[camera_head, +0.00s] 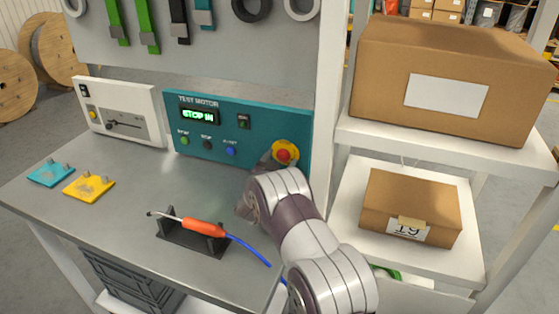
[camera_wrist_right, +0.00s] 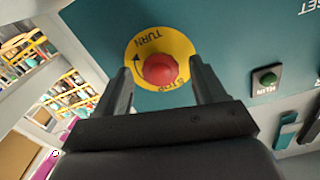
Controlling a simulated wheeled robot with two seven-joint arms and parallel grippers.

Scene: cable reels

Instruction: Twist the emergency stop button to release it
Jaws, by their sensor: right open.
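The emergency stop button (camera_head: 284,155) is a red knob on a yellow ring at the right end of the teal test motor panel (camera_head: 270,122). In the right wrist view the red knob (camera_wrist_right: 160,70) shows up close, with "TURN", "STOP" and an arrow on its ring. My right gripper (camera_wrist_right: 160,80) is open, its two dark fingers on either side of the knob. I cannot tell whether the fingers touch it. In the head view my right arm hides most of this gripper (camera_head: 268,162). The panel display reads "STOP IN". My left gripper is not in view.
On the grey bench stand a white panel (camera_head: 115,112), a teal plate (camera_head: 50,173), a yellow plate (camera_head: 88,187) and an orange-handled tool (camera_head: 203,227) in a black holder. Right of the bench, a white shelf holds a large box (camera_head: 450,75) and a small box (camera_head: 410,207).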

